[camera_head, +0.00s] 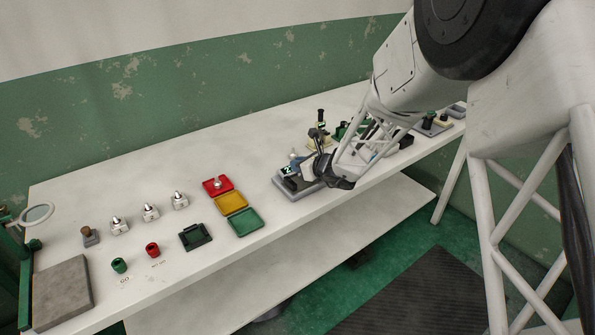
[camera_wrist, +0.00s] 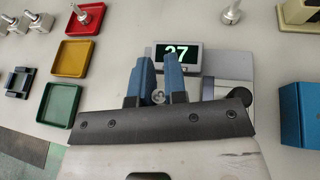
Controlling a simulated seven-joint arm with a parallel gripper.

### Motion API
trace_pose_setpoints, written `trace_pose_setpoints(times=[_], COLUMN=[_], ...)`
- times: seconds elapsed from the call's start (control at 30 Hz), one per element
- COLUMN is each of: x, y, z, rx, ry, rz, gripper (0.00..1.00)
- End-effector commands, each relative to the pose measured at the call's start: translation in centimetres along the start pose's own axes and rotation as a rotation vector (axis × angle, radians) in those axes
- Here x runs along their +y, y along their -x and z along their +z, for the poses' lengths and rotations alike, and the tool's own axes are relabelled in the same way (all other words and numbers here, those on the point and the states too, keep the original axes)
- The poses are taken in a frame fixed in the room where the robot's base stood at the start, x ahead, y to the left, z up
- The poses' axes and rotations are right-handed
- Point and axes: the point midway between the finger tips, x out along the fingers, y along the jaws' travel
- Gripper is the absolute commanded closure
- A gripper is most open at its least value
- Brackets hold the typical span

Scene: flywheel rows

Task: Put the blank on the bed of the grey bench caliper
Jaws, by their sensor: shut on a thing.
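The grey bench caliper (camera_head: 297,188) stands on the white bench, with a lit display reading 27. It also shows in the wrist view (camera_wrist: 216,68), where the display (camera_wrist: 178,54) is just beyond my fingers. My gripper (camera_head: 297,160) is over the caliper. In the wrist view my gripper's two blue fingers (camera_wrist: 160,80) are close together, shut on a small metallic blank (camera_wrist: 159,96) that shows between them. The fingers and the dark gripper body hide much of the blank and the bed. I cannot tell whether the blank touches the bed.
Red (camera_head: 217,187), yellow (camera_head: 231,204) and green (camera_head: 245,222) trays lie left of the caliper; the red one holds a metallic part. Several small fixtures stand farther left. A blue block (camera_wrist: 300,113) is close on the right in the wrist view. More instruments stand to the right.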

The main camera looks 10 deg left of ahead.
Motion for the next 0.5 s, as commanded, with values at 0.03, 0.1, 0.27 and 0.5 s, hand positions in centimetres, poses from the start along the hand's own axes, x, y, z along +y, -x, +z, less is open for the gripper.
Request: trace_pose_setpoints(times=[0.03,0.1,0.27,0.5], x=[-0.3,-0.62,-0.97,-0.97], y=[-0.43,-0.87,-1.33,-1.33], z=[0.14,0.25,0.4,0.4], rx=[0.0,0.0,0.0,0.0], ry=[0.001,0.001,0.001,0.001], rz=[0.0,0.0,0.0,0.0], gripper=[1.0,1.0,1.0,1.0])
